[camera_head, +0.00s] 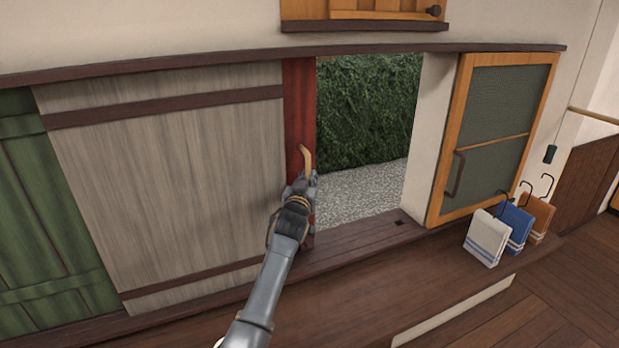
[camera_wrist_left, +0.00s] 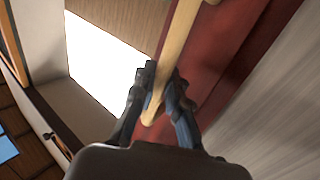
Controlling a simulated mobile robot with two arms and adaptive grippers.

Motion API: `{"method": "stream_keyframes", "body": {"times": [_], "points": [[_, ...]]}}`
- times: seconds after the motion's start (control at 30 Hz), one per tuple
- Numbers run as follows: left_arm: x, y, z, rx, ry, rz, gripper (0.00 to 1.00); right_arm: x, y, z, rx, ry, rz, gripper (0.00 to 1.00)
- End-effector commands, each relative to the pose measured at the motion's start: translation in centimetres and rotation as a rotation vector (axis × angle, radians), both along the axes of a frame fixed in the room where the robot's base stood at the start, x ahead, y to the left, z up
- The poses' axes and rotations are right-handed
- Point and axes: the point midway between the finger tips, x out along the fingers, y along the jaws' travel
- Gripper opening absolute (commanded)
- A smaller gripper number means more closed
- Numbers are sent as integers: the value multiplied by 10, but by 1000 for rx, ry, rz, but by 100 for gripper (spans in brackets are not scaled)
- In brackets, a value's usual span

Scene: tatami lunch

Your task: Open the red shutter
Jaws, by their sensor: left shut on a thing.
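The red shutter (camera_head: 300,105) shows as a narrow upright red strip at the left side of the window opening (camera_head: 362,125). The rest of it is hidden behind the grey wooden shutter (camera_head: 170,170). A pale wooden handle (camera_head: 306,158) is on the red strip. My left gripper (camera_head: 303,182) is at the lower part of this handle. In the left wrist view the two fingers (camera_wrist_left: 163,95) are shut around the handle (camera_wrist_left: 180,45), with the red panel (camera_wrist_left: 225,50) just behind. My right gripper is not in view.
A green shutter (camera_head: 50,230) is at the far left. An orange-framed mesh screen (camera_head: 495,125) stands open at the right. Hedge and gravel show through the opening.

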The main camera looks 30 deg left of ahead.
Motion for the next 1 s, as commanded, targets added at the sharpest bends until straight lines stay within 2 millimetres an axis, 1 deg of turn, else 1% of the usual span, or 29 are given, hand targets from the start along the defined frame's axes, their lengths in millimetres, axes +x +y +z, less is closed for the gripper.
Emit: {"method": "stream_keyframes", "body": {"times": [0.1, 0.13, 0.17, 0.2, 0.23, 0.53, 0.67, 0.77, 1.0], "points": [[0, 1, -2, 1, 4, 2, 0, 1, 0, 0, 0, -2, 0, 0], [0, 1, -2, 1, 4, 2, 19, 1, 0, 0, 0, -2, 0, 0], [0, 1, -2, 1, 4, 2, 26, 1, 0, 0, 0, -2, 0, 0], [0, 1, -2, 0, 4, 1, 34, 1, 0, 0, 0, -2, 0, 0], [0, 1, -2, 0, 3, 1, 37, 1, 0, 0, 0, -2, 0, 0], [0, 0, 0, 1, 0, 0, 37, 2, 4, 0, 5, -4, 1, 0], [-7, -2, -1, 1, -1, 0, 37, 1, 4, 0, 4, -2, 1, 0], [-18, -6, -1, 2, 1, 0, 37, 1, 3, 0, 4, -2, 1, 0], [-59, -19, -2, 0, 1, 0, 37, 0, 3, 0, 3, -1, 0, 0]]}}
